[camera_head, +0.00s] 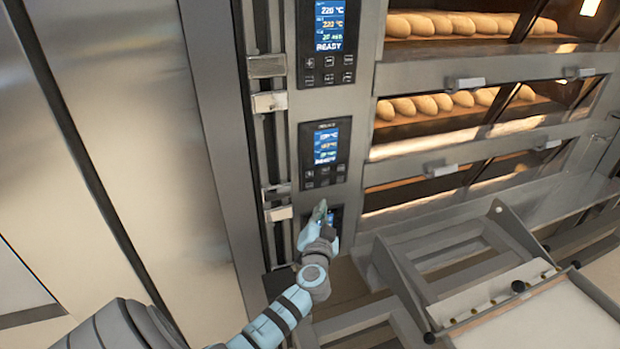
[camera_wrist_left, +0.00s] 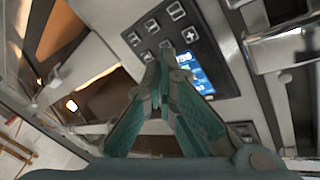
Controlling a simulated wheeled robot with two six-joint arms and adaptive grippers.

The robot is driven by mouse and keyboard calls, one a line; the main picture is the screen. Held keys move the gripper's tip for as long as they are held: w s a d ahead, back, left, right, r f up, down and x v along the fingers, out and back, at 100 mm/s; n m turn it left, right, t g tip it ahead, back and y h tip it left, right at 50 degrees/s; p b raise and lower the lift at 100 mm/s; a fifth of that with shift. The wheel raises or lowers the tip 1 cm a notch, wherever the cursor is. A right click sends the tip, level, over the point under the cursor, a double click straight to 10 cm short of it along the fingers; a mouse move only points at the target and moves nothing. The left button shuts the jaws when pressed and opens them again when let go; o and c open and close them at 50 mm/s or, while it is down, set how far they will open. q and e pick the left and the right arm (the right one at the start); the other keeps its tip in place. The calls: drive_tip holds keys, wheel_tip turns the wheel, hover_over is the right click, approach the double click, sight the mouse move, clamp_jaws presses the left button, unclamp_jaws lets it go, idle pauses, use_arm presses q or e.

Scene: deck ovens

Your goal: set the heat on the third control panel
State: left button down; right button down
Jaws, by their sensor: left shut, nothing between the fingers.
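Three control panels are stacked on the oven column in the head view: the top one (camera_head: 327,75), the middle one (camera_head: 325,176), and a lowest one (camera_head: 336,213) mostly hidden behind my left gripper. My left gripper (camera_head: 320,206) is shut and empty, its tips in front of the lowest panel. In the left wrist view the shut fingertips (camera_wrist_left: 167,50) overlap a dark panel (camera_wrist_left: 212,52) with several square keys and a lit blue display, which appears rotated. I cannot tell whether the tips touch it. My right gripper is out of view.
Oven decks with bread loaves (camera_head: 440,104) lie to the right, with handles (camera_head: 466,83) sticking out. A metal frame with a pale board (camera_head: 545,320) stands low at the right. Metal brackets (camera_head: 268,102) line the column's left side.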

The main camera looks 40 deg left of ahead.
sight(309, 173)
use_arm(q)
drive_tip(key=w+r+m+t, duration=0.1)
drive_tip(key=w+r, duration=0.1)
drive_tip(key=r, duration=0.1)
drive_tip(key=shift+w+t, duration=0.3)
drive_tip(key=w+a+b, duration=0.1)
drive_tip(key=a, duration=0.1)
drive_tip(key=w+a+b, duration=0.1)
drive_tip(key=a, duration=0.2)
drive_tip(key=w+a+b, duration=0.1)
drive_tip(key=w+a, duration=0.1)
drive_tip(key=shift+a, duration=0.4)
idle(1.0)
drive_tip(key=shift+w+a+f+b, duration=0.15)
drive_tip(key=shift+a+b, duration=0.1)
drive_tip(key=shift+b, duration=0.3)
drive_tip(key=shift+w+a, duration=0.1)
